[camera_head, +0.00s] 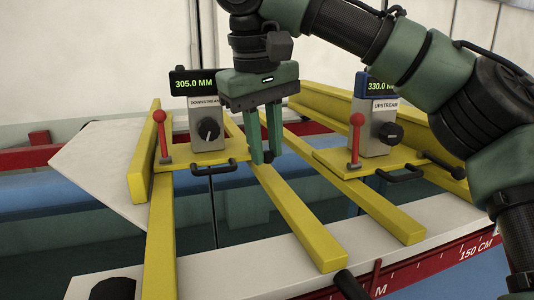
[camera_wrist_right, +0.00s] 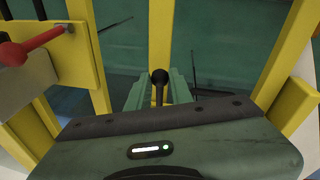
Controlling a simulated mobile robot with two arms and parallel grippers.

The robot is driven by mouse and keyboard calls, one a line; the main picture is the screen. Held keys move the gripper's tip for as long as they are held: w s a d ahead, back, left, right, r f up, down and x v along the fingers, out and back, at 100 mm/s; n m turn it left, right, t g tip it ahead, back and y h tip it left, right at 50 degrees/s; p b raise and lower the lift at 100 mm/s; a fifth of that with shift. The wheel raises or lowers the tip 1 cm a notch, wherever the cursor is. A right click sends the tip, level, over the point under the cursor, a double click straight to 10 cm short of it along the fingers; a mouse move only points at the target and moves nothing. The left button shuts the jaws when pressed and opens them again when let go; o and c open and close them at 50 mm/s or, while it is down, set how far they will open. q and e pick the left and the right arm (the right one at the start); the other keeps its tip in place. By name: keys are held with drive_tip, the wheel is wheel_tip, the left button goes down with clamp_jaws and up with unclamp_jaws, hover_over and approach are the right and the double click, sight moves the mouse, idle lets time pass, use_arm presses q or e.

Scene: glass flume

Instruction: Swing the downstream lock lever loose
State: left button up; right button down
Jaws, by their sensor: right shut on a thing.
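The downstream carriage (camera_head: 206,155) is a yellow plate with a grey box. Its black display (camera_head: 193,83) reads 305.0 MM. The lever's other end is mostly hidden by the fingers. My left gripper is not in view.
A red-knobbed lever (camera_head: 162,136) and a black handle (camera_head: 221,168) sit on the downstream carriage. The upstream carriage (camera_head: 350,162) stands to the right, its display (camera_head: 378,87) reading 330.0 MM, with its own red-knobbed lever (camera_head: 355,140). Yellow rails (camera_head: 298,217) cross the flume.

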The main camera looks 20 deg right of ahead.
drive_tip(key=shift+w+r+g, duration=0.35)
drive_tip(key=shift+r+g, duration=0.05)
drive_tip(key=shift+g, duration=0.7)
drive_tip(key=shift+w+r, duration=0.25)
drive_tip(key=shift+r, duration=0.15)
drive_tip(key=shift+w, duration=0.1)
drive_tip(key=c, duration=1.3)
unclamp_jaws()
drive_tip(key=shift+o, duration=0.2)
drive_tip(key=shift+r, duration=0.1)
drive_tip(key=shift+s, duration=0.2)
